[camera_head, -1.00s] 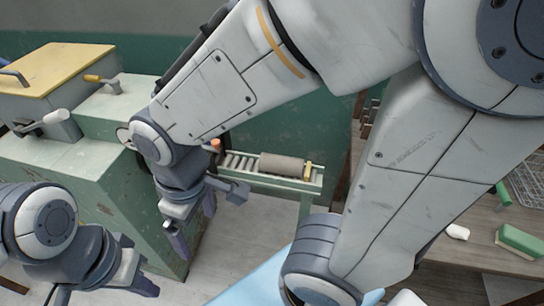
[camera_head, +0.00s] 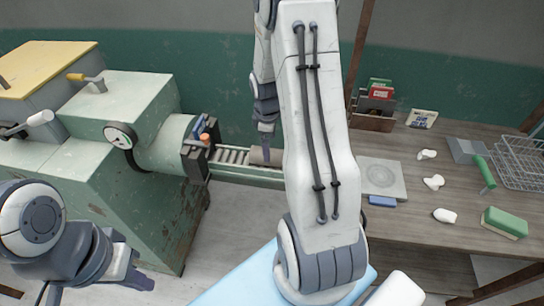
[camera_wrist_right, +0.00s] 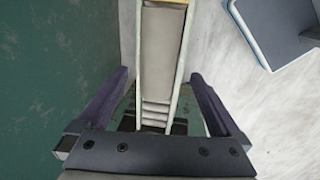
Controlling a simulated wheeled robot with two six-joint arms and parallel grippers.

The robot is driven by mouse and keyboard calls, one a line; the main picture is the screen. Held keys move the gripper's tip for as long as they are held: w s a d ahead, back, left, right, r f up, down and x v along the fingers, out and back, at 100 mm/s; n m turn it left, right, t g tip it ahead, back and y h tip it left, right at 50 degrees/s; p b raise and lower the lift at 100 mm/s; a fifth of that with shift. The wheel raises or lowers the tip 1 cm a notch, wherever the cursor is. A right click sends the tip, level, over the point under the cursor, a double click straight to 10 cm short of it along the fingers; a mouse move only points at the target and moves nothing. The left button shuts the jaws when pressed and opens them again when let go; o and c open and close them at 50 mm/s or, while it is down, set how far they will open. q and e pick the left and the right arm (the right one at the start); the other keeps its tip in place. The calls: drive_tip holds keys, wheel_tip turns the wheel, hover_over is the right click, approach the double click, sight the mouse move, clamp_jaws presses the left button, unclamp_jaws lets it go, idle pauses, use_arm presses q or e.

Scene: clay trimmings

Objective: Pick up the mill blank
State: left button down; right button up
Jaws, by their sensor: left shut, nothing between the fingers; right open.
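The mill blank (camera_head: 262,155) is a grey-brown cylinder lying on the roller rack (camera_head: 228,155) by the green mill. My right arm hides most of it in the head view. In the right wrist view the blank (camera_wrist_right: 160,65) lies lengthwise between the rack's pale rails. My right gripper (camera_head: 267,128) is open, pointing down above the rack at the blank. Its two fingers (camera_wrist_right: 161,76) stand apart on either side of the rack in the wrist view, with nothing held. My left gripper (camera_head: 138,282) is shut and empty at the lower left, away from the blank.
The green mill (camera_head: 135,180) stands left of the rack. A wooden table (camera_head: 415,220) at right carries a grey slab (camera_head: 381,178), a green-topped block (camera_head: 504,222), a wire basket (camera_head: 520,160) and several white lumps. A light blue surface (camera_head: 240,285) is below.

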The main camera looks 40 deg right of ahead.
sight(271, 151)
drive_tip(key=shift+w+d+f, duration=0.1)
drive_tip(key=shift+d+f, duration=0.05)
drive_tip(key=shift+f, duration=0.85)
drive_tip(key=shift+w+d+f, duration=0.1)
drive_tip(key=shift+d+f, duration=0.1)
drive_tip(key=shift+f, duration=0.8)
drive_tip(key=shift+w+d+f, duration=0.1)
drive_tip(key=shift+d+f, duration=0.05)
drive_tip(key=shift+f, duration=0.85)
clamp_jaws()
